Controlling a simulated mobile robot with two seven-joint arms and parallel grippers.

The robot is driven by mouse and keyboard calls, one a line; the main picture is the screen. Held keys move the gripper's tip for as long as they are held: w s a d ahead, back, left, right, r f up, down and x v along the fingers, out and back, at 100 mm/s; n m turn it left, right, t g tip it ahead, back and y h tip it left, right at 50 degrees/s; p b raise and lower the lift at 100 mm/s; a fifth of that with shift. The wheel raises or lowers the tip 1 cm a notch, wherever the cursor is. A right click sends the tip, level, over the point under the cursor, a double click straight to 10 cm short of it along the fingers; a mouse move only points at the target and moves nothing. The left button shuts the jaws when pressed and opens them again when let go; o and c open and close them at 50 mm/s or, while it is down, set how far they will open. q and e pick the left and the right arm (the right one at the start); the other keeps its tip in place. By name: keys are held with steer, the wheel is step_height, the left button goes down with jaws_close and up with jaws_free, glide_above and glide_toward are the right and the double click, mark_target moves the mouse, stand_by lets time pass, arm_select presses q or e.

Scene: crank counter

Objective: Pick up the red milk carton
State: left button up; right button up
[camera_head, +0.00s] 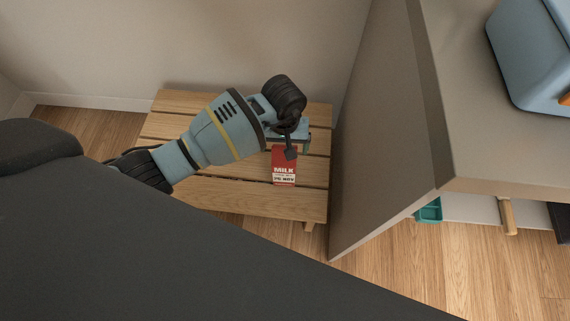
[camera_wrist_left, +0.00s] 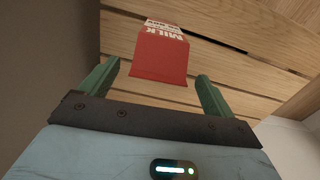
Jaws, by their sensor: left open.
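The red milk carton (camera_head: 284,168) is on a slatted wooden bench (camera_head: 255,202), with white "MILK" lettering on the side facing the head camera. Its upper end in the head view is partly hidden by my left gripper (camera_head: 291,146). In the left wrist view the carton (camera_wrist_left: 160,58) lies ahead of the open green fingers (camera_wrist_left: 159,70), roughly centred between them. Wood slats show around it. The fingers do not visibly touch the carton, and nothing is gripped. My right gripper is not in view.
A tall grey-brown panel (camera_head: 375,130) rises close to the bench's right side. It adjoins a counter (camera_head: 480,150) bearing a blue-grey appliance (camera_head: 535,60). A teal tray (camera_head: 430,211) sits low under the counter. A wall stands behind the bench. The bench's left slats are bare.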

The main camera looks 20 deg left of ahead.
mark_target(284, 171)
arm_select(q)
steer(key=shift+f+b, duration=0.35)
steer(key=shift+f, duration=1.1)
jaws_close()
steer(key=shift+w+r, duration=0.1)
steer(key=shift+r, duration=0.1)
